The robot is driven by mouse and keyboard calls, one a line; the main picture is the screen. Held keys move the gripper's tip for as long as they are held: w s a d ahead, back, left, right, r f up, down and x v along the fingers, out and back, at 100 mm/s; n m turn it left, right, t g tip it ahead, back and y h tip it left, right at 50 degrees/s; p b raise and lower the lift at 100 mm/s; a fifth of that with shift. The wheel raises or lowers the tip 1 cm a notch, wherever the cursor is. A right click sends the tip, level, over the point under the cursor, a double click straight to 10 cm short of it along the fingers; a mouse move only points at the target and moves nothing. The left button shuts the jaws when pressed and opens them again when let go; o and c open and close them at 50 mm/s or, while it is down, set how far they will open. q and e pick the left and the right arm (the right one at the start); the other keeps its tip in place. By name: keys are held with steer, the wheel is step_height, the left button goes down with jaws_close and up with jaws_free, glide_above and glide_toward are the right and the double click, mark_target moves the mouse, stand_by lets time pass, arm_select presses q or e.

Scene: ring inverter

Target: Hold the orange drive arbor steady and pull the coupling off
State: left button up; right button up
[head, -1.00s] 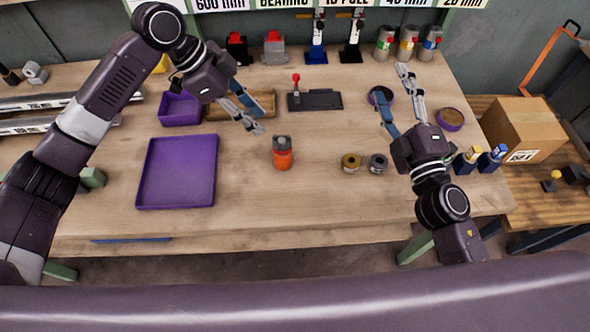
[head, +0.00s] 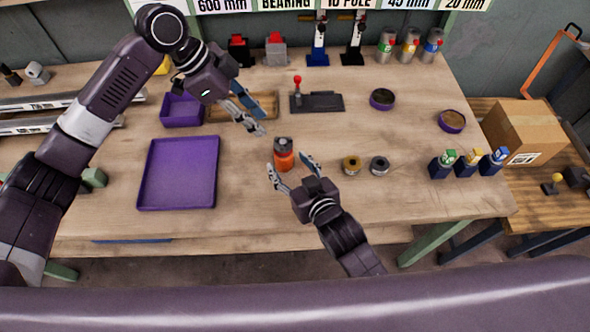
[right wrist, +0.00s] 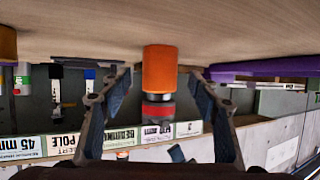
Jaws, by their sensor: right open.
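The orange drive arbor (head: 284,162) stands upright on the bench near its middle. The grey coupling (head: 283,144) sits on top of it. My left gripper (head: 262,125) is open and empty, above the bench to the upper left of the coupling.
A purple tray (head: 180,203) lies to the left, with a smaller purple bin (head: 182,110) behind it. A brass ring (head: 351,165) and a grey ring (head: 379,165) stand right of the arbor. A black fixture (head: 318,102) with a red knob is behind. The front bench area is clear.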

steer(key=shift+x, duration=1.9)
steer(key=shift+c, duration=0.7)
jaws_close()
arm_select(q)
steer(key=shift+o, duration=1.4)
steer(key=o, duration=0.4)
steer(key=d+y, duration=0.1)
steer(key=d, duration=0.1)
steer(key=d+r+n+y, duration=0.1)
steer(key=d, duration=0.1)
steer(key=d+r+n+y, duration=0.1)
steer(key=y, duration=0.1)
steer(key=shift+s+d+r, duration=0.1)
steer(key=shift+s+d, duration=0.05)
steer(key=shift+d, duration=0.25)
steer(key=shift+c, duration=0.2)
steer(key=n+y, duration=0.1)
steer(key=y, duration=0.1)
glide_above(283, 141)
steer(key=f, duration=0.5)
steer(key=shift+s+d+f, duration=0.15)
steer(key=shift+d+f, duration=0.05)
steer(key=shift+f, duration=0.05)
steer(key=shift+a+f, duration=0.2)
steer(key=shift+f, duration=2.45)
